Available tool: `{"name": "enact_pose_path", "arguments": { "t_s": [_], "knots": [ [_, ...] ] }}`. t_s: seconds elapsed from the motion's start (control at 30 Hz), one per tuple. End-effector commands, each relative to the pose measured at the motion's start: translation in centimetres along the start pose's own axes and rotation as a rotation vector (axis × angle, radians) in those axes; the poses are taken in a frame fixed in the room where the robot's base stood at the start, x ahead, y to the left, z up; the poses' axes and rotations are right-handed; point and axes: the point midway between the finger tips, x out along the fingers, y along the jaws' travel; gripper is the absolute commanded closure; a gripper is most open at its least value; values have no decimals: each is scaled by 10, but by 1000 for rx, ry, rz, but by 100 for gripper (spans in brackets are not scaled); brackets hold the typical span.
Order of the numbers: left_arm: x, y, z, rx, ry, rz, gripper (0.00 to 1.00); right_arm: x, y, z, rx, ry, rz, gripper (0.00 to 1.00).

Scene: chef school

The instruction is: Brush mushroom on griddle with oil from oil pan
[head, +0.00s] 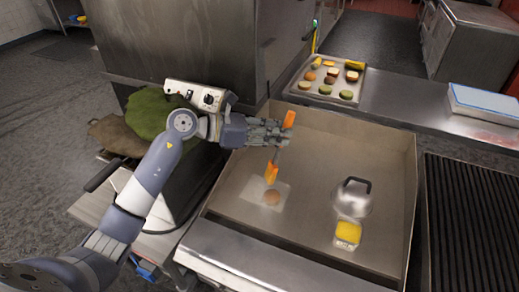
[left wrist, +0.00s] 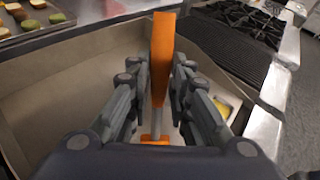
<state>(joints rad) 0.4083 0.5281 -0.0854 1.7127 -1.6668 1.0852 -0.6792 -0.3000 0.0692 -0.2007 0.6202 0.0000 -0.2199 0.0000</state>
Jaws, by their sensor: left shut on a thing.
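My left gripper (head: 282,133) is shut on an orange-handled brush (head: 272,172) above the griddle (head: 315,145). In the left wrist view the orange handle (left wrist: 161,60) stands between both fingers. The brush hangs down, its lower end above or near a small round brown thing (head: 272,198), seemingly the mushroom, on a pale square patch of the griddle. I cannot tell whether they touch. A small clear container with yellow content (head: 348,232), perhaps the oil pan, sits on the griddle's right; its yellow edge shows in the left wrist view (left wrist: 221,109). My right gripper is not in view.
A silver dome with a black handle (head: 352,197) stands behind the yellow container. The griddle has raised side walls. A black grill (head: 470,220) adjoins on the right.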

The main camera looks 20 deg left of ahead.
Motion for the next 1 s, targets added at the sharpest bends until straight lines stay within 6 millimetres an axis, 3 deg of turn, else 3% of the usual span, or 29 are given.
{"name": "enact_pose_path", "arguments": {
  "t_s": [0.23,0.7,1.0],
  "knots": [
    [9,3,0,-1,-11,-9,100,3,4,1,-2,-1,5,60],
    [22,8,-44,-2,-11,-9,100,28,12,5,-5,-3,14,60],
    [24,9,-53,-1,-12,-8,100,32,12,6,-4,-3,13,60]
  ]
}}
